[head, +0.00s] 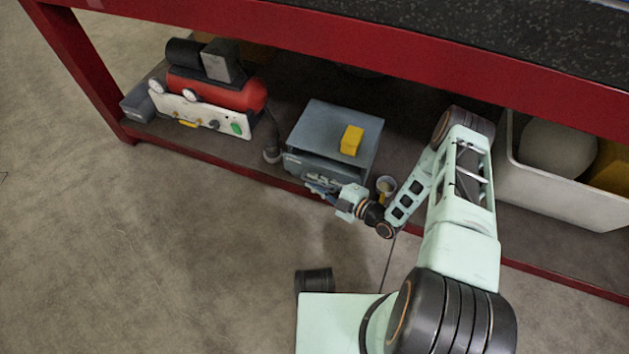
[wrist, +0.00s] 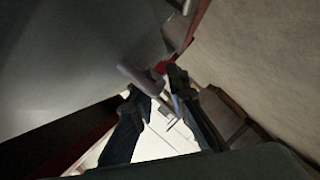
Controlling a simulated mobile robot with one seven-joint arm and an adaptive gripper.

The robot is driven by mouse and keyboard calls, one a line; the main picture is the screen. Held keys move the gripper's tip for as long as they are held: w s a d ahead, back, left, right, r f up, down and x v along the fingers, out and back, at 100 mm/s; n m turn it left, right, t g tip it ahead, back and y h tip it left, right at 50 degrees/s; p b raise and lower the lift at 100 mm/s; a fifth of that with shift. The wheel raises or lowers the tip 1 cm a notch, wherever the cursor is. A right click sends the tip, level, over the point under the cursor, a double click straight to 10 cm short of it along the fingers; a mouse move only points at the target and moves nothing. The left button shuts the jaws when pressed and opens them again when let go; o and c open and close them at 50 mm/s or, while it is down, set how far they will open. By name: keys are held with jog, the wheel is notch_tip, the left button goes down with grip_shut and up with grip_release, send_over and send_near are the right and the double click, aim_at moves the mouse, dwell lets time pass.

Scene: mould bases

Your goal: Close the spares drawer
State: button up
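The blue-grey drawer cabinet (head: 342,122) stands on the low shelf under the red bench. Its drawer front (head: 294,160) faces the shelf's front edge and is partly hidden by my gripper. How far the drawer stands out is hard to tell. My gripper (head: 318,186) is low in front of the drawer, close to it. In the wrist view, the two dark fingers of my gripper (wrist: 154,84) are apart. A grey bar, perhaps the drawer handle (wrist: 138,78), shows at the fingertips. Contact cannot be made out.
A yellow block (head: 351,140) sits on the cabinet. A red compressor (head: 215,90) stands to its left. A small cup (head: 386,184) stands right of it, close to my arm. A white bin (head: 560,190) is farther right. The red bench beam (head: 330,40) overhangs the shelf. Floor in front is mostly clear.

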aim_at(320, 171)
grip_shut()
jog(key=w, duration=0.1)
jog(key=w+d, duration=0.1)
jog(key=w, duration=0.1)
jog(key=shift+w+d, duration=0.15)
jog(key=shift+w, duration=0.1)
jog(key=shift+w+d, duration=0.15)
jog(key=shift+w, duration=0.2)
grip_release()
